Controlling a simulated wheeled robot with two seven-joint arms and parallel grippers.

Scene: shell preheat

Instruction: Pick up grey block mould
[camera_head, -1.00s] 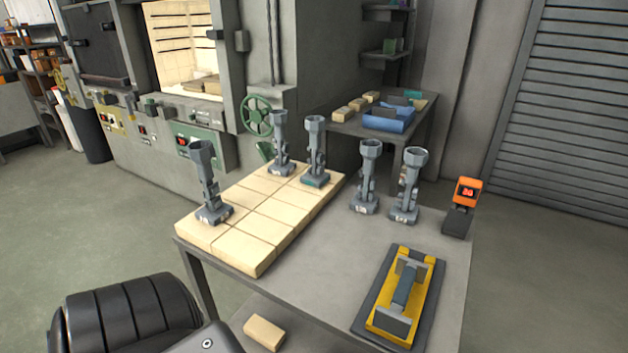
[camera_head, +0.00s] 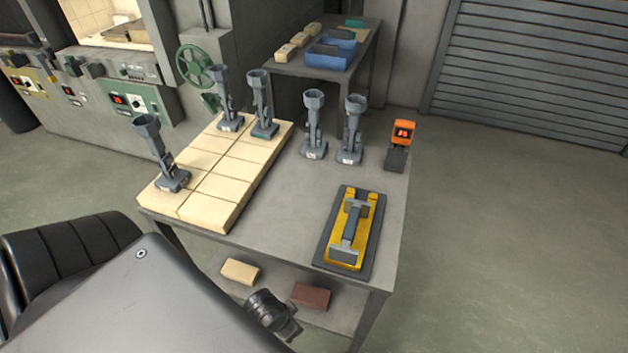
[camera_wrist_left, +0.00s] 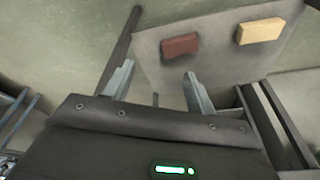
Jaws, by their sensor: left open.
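Several tall grey moulds with cup-shaped tops stand upright on the table (camera_head: 275,200). One mould (camera_head: 158,152) stands at the near left of the cream brick slab, and two (camera_head: 226,98) (camera_head: 262,104) stand at its far end, one with a teal foot. Two more moulds (camera_head: 313,124) (camera_head: 351,130) stand on the bare grey top. Which one is the grey block mould is not clear at this size. My left gripper (camera_wrist_left: 158,84) is open and empty, with the lower shelf's bricks beyond it. It touches no mould. My right gripper is out of view.
A yellow holder on a dark base (camera_head: 335,258) lies at the table's right front. An orange display unit (camera_head: 401,140) stands at the right edge. A cream brick (camera_head: 240,271) and a red brick (camera_head: 311,295) lie on the lower shelf. A furnace stands behind left.

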